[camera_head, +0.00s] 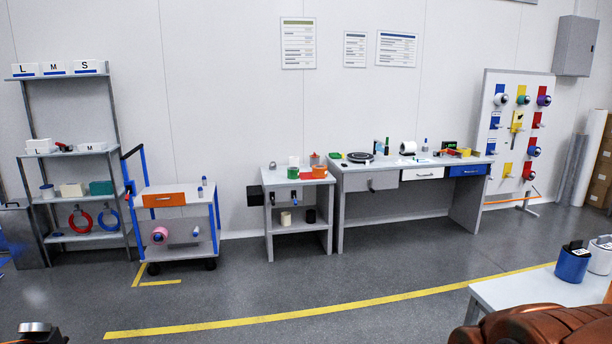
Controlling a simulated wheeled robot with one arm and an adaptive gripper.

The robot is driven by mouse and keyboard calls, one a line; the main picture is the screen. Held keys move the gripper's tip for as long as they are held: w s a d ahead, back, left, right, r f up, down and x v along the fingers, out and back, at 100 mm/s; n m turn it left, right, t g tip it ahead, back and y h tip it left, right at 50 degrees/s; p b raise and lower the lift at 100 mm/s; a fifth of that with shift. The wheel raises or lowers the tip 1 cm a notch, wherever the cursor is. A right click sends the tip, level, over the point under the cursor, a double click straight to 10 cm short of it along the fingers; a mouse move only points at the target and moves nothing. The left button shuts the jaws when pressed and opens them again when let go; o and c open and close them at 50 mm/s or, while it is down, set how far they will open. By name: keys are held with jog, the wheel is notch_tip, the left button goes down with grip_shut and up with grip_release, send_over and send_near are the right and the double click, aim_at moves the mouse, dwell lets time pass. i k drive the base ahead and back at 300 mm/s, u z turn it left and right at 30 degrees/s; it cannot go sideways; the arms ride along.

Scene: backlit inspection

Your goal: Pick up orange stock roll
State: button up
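An orange roll (319,171) stands on the top of the small grey two-level table, toward its right side. Another small orange-red item (314,159) shows just behind and above it; it is too small to tell what it is. A green roll-like item (293,172) stands to the left of the orange roll on the same top. My gripper's fingers are not in view. A dark and silver part at the bottom left edge is cut off, and I cannot tell what it is.
The small table (299,183) stands between a blue-framed cart (177,192) and a long workbench (400,176). Its lower shelf holds a beige roll (286,219) and a black roll (311,215). Open floor (250,285) lies in front. A white table (515,290) stands at right.

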aim_at(319, 171)
jog(key=z, duration=0.25)
jog(key=i, duration=6.55)
jog(key=u, duration=3.25)
